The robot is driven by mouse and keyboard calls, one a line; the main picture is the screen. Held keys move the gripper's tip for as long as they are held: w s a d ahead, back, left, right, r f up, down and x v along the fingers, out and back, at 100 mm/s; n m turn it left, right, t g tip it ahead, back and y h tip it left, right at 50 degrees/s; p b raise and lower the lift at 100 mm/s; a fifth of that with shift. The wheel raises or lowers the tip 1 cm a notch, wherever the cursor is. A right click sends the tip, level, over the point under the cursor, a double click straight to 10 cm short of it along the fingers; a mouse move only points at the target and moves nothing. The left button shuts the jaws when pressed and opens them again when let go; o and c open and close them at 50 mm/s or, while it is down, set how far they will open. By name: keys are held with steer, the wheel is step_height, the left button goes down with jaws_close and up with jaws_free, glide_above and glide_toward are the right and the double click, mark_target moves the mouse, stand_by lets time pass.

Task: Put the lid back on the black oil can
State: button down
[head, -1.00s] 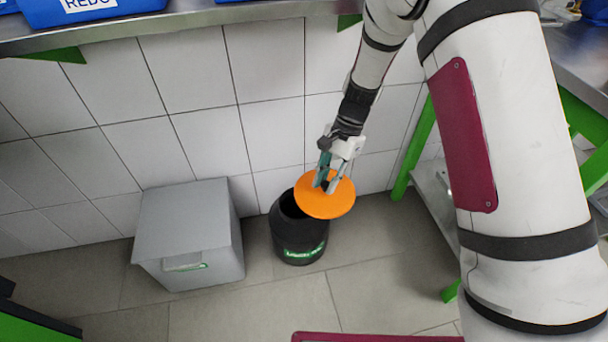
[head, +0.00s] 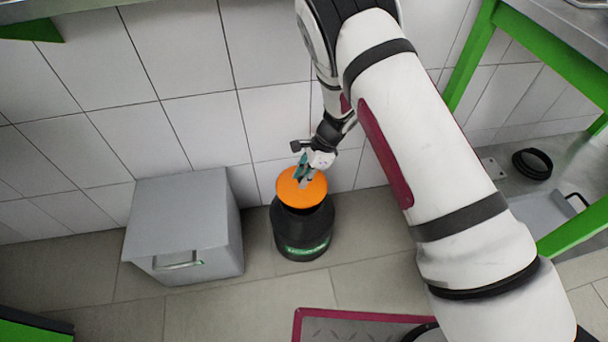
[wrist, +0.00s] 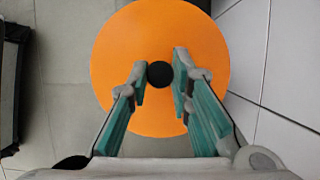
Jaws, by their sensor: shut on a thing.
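The orange round lid (head: 290,192) is over the mouth of the black oil can (head: 303,235), which stands upright on the floor. I cannot tell whether the lid rests on the rim or is held just above it. My gripper (head: 305,178) comes down from above and is shut on the lid's small black knob (wrist: 160,74). In the wrist view my fingers (wrist: 160,84) stand either side of the knob, and the orange disc (wrist: 160,28) hides the can beneath it.
A grey box (head: 185,225) with a handle stands on the floor left of the can. The tiled wall (head: 180,50) is close behind. A green-framed bench (head: 475,55) with a lower shelf holding a black ring (head: 532,163) is at the right. Floor is open in front of the can.

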steer(key=shift+f+b, duration=1.85)
steer(key=shift+f, duration=0.85)
steer(key=shift+f, duration=0.15)
stand_by(0.3)
steer(key=c, duration=0.9)
jaws_free()
steer(key=shift+d+r+p, duration=0.1)
steer(key=shift+r+p, duration=2.6)
steer(key=shift+r, duration=0.8)
jaws_close()
